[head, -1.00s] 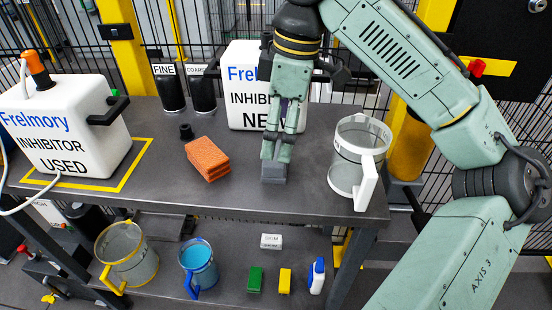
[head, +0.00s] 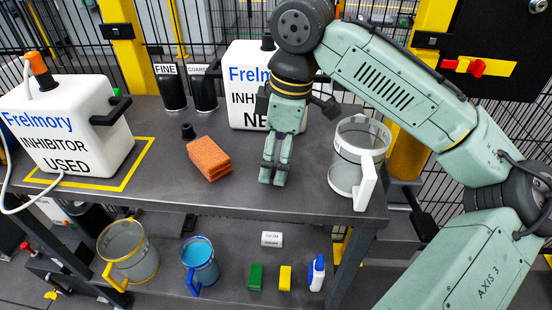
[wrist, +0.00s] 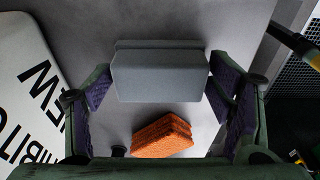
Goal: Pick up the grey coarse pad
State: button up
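The grey coarse pad (wrist: 160,75) is a pale blue-grey block in the wrist view, on the dark worktop between the two fingers of my gripper (wrist: 160,78). One fingertip is close against its left side and the other against its right side. I cannot tell whether both fingers press on it or whether it is lifted. In the head view my gripper (head: 272,182) points straight down at the worktop, and the fingers hide the pad.
An orange sponge (head: 208,159) lies left of my gripper on the worktop (head: 235,195). A white inhibitor container (head: 241,75) stands behind, and a clear jug (head: 347,172) with white handle stands to the right. Black FINE (head: 171,92) and COARSE (head: 204,95) holders stand at the back left.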

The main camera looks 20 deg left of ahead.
jog(key=c, duration=0.8)
jog(key=shift+r, duration=0.1)
notch_tip(320, 180, up, 10)
jog(key=shift+f, duration=0.1)
jog(key=o, duration=0.5)
jog(key=c, duration=0.3)
jog(key=shift+c, duration=0.2)
